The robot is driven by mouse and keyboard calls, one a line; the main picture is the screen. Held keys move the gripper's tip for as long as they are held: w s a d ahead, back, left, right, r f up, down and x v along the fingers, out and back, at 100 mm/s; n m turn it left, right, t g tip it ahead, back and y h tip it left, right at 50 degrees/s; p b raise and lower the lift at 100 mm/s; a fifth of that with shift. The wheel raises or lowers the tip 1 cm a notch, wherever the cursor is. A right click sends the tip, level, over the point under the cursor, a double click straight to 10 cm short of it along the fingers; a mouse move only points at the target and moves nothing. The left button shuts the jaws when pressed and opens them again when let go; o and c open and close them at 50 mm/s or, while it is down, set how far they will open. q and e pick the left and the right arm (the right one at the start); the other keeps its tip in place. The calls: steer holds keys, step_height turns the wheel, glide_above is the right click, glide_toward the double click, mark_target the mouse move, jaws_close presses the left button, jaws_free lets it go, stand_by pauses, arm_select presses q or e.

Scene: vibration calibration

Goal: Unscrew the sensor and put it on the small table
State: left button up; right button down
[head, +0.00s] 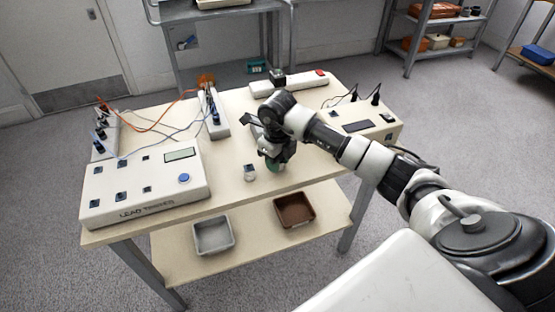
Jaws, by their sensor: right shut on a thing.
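My right gripper (273,158) is low over the front middle of the cream table (227,172), its fingers mostly hidden by its own wrist. It is shut on a small greenish piece (278,166); I cannot tell whether this is the sensor or what it is screwed to. A small white and dark piece (249,172) stands on the tabletop just left of the gripper, apart from it. My left gripper is not in view. I cannot tell which table is the small one.
A white lead tester box (150,190) fills the table's left side, with cables behind it. A power strip (290,83) and a white device (362,122) are at the back and right. A grey bin (213,235) and brown bin (295,210) sit on the lower shelf.

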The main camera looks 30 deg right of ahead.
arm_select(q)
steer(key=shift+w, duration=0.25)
arm_select(e)
steer(key=shift+f, duration=0.15)
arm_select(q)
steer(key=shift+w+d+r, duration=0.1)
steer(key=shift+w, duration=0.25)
arm_select(e)
steer(key=shift+f, duration=0.25)
steer(key=shift+b, duration=0.3)
steer(key=c, duration=0.7)
jaws_free()
steer(key=shift+c, duration=0.2)
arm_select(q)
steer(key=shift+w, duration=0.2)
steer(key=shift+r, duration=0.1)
